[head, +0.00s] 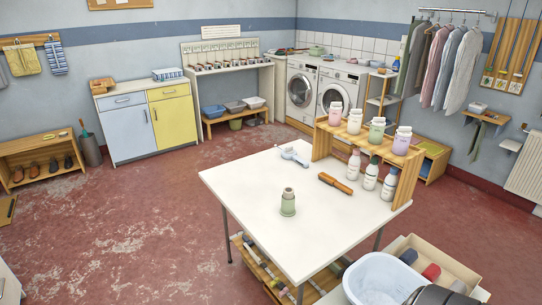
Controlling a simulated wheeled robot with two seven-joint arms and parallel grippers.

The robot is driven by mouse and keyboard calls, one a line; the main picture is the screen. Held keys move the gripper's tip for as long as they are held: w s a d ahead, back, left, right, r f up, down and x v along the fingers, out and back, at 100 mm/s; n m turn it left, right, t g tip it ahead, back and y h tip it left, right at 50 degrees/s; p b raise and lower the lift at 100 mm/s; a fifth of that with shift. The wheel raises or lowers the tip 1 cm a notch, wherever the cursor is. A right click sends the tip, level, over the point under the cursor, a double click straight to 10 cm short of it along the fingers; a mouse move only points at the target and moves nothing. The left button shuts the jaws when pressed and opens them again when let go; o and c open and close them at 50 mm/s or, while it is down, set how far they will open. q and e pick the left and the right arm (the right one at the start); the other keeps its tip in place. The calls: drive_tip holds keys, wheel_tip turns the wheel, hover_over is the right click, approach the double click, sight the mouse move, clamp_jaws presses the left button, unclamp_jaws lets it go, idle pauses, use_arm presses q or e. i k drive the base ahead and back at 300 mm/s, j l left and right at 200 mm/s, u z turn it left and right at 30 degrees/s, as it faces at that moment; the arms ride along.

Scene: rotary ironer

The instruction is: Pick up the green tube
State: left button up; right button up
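Neither my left gripper nor my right gripper can be made out in the head view.
A brown-handled tool (335,184) and a pale grey tool (291,155) lie farther back. A wooden rack (323,143) at the table's right holds several jars, with white bottles (370,176) before it. A white basin (380,282) stands at the front right.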

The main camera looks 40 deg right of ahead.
sight(287, 209)
drive_tip(key=i+z, duration=0.4)
drive_tip(key=i+j+z, duration=0.1)
drive_tip(key=i+z, duration=0.3)
drive_tip(key=i+j+z, duration=0.25)
drive_tip(key=z, duration=0.15)
drive_tip(key=i+j+z, duration=0.35)
drive_tip(key=i, duration=0.05)
